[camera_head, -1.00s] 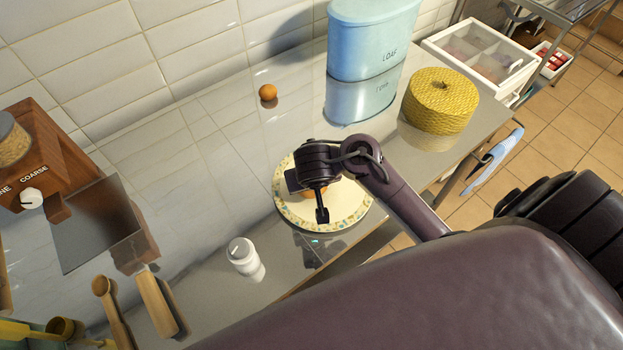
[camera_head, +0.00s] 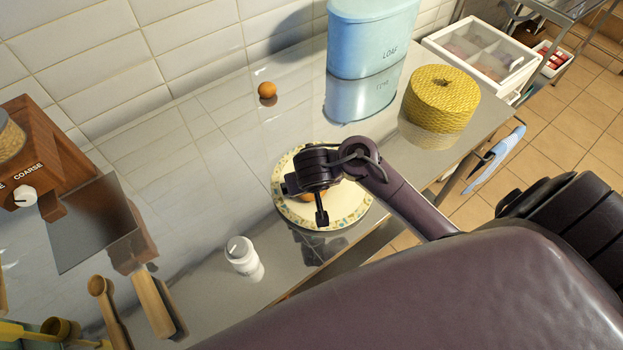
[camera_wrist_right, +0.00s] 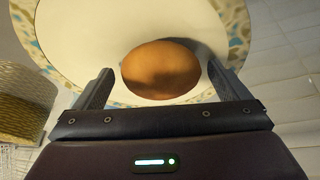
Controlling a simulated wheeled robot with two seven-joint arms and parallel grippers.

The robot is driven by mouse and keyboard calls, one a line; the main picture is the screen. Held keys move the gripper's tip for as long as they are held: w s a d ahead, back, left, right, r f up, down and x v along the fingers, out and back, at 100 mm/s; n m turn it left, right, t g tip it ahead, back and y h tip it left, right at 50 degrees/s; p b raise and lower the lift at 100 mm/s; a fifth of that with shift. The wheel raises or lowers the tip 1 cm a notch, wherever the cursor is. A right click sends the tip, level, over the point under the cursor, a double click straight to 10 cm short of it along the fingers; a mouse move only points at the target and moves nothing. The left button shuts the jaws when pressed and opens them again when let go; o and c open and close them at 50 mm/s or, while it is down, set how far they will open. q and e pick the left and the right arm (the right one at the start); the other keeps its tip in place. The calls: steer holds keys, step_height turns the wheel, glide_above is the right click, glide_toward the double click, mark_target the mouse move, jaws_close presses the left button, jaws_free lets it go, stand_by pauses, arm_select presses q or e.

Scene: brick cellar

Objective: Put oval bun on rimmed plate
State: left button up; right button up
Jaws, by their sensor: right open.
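The oval bun (camera_wrist_right: 161,70), brown and smooth, lies on the white rimmed plate (camera_wrist_right: 85,30) in the right wrist view. In the head view the plate (camera_head: 350,207), with its speckled rim, sits near the counter's front edge, and my right gripper hides most of the bun. My right gripper (camera_wrist_right: 160,78) is open, with one finger on each side of the bun. Gaps show between the fingers and the bun, so it is not gripped. My left gripper is not in view.
A small white jar (camera_head: 242,256) stands left of the plate. A round orange-brown item (camera_head: 267,90) lies farther back. A blue loaf bin (camera_head: 370,38) and a yellow twine spool (camera_head: 440,100) stand behind the plate. A wooden grinder (camera_head: 60,170) is at left. The counter's middle is clear.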

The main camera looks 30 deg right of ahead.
steer(key=shift+r, duration=0.4)
steer(key=p+v, duration=0.3)
steer(key=v, duration=0.8)
steer(key=shift+s+r, duration=0.2)
steer(key=shift+r, duration=0.05)
steer(key=shift+a, duration=0.15)
